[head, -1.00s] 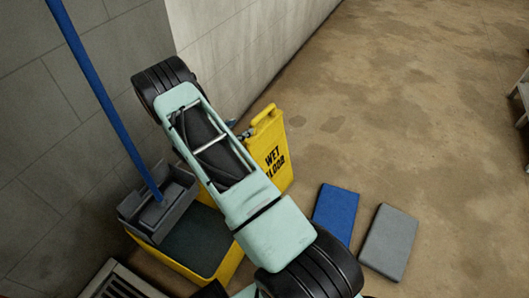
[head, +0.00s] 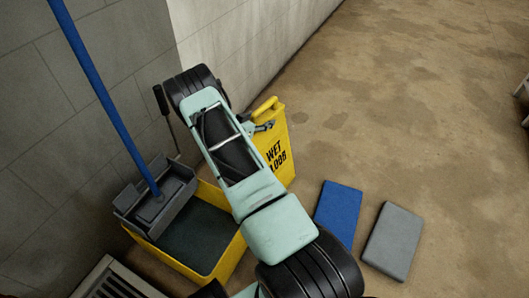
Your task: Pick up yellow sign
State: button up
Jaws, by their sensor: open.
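The yellow sign (head: 276,150) stands upright on the floor near the wall, with "WET FLOOR" in black on its face and a handle (head: 265,104) at its top. My arm crosses in front of its left part and hides it. My gripper (head: 268,126) shows in part beside the sign's upper left, just below the handle. Its jaws are open and hold nothing that I can see. I cannot tell whether a finger touches the sign.
A yellow mop bucket (head: 232,262) with a grey wringer (head: 155,200) and a blue pole (head: 100,90) stands left of the sign. A blue pad (head: 338,212) and a grey pad (head: 393,241) lie on the floor to the right. A floor grate (head: 115,285) is at lower left.

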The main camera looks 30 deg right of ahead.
jog(key=shift+w+d+f, duration=0.25)
jog(key=shift+d+f, duration=0.05)
jog(key=shift+d, duration=0.25)
jog(key=shift+c, duration=0.4)
grip_shut()
jog(key=shift+r, duration=0.15)
